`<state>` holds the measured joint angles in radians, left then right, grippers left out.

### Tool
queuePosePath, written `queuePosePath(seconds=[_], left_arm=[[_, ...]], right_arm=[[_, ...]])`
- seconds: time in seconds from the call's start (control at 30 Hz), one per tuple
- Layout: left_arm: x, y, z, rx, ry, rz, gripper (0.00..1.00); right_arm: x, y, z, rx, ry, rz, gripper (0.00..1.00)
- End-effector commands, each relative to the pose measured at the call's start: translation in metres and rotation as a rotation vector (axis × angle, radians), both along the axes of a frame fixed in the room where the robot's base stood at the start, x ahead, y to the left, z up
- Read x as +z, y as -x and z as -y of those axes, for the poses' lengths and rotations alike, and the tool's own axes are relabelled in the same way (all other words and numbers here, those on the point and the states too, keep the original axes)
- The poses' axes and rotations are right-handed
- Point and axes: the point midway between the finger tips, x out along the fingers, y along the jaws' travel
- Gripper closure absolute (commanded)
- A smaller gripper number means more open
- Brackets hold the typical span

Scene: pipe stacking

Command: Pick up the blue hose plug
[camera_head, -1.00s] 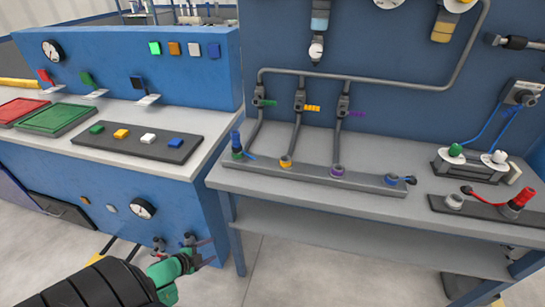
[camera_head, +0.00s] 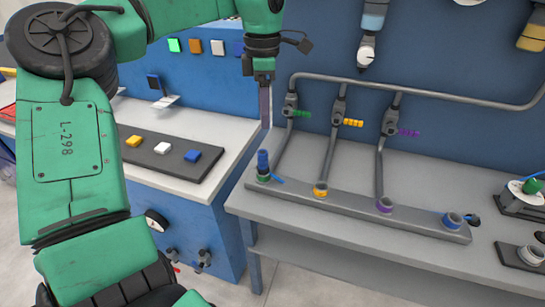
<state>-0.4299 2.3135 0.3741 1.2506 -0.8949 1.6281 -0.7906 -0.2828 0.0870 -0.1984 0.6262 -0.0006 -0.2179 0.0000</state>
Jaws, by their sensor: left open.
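The blue hose plug (camera_head: 262,160) stands upright in the green-ringed socket (camera_head: 263,178) at the left end of the grey socket rail (camera_head: 333,203). A short blue lead (camera_head: 277,179) sticks out beside its base. The blue-ringed socket (camera_head: 452,221) at the right end of the rail is empty. My left gripper (camera_head: 265,124) is open and empty, pointing down. It appears just above the plug and apart from it; I see its fingers nearly edge-on. My right gripper is not in view.
Yellow (camera_head: 320,189) and purple (camera_head: 384,205) sockets sit along the rail. Grey pipes with green, yellow and purple valve handles rise behind it to the blue back panel. The blue console (camera_head: 195,225) with coloured blocks stands at the left. The table's front is clear.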

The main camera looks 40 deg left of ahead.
Motion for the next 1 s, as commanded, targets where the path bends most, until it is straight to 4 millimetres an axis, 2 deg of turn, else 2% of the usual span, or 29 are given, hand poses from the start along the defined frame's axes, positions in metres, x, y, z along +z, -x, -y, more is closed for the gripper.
queuePosePath(seconds=[0.1, 0.2, 0.47, 0.6, 0.7, 0.87, 0.9, 0.97, 1.0], left_arm=[[-0.031, 0.002, 0.000, 0.001, 0.006, -0.006, 0.32], [-0.057, 0.002, 0.000, 0.002, 0.006, -0.006, 0.32], [-0.096, 0.003, 0.000, 0.002, 0.006, -0.005, 0.32], [-0.123, 0.005, 0.001, 0.003, 0.006, -0.005, 0.32], [-0.134, 0.005, 0.001, 0.004, 0.006, -0.001, 0.32], [-0.135, 0.004, 0.001, 0.004, 0.005, 0.001, 0.32], [-0.135, 0.004, 0.001, 0.004, 0.005, 0.001, 0.36], [-0.135, 0.004, 0.001, 0.004, 0.005, 0.001, 0.59], [-0.135, 0.004, 0.001, 0.004, 0.005, 0.001, 0.75]], right_arm=[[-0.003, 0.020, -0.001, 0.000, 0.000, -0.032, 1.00], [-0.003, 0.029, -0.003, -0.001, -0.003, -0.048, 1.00], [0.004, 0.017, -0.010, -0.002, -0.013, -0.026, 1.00], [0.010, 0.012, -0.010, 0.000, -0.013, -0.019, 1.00], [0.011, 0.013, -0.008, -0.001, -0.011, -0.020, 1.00], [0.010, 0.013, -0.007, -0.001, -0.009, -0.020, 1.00], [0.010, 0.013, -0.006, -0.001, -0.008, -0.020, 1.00], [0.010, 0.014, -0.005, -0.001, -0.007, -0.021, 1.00], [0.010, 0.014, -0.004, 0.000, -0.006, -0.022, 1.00]])
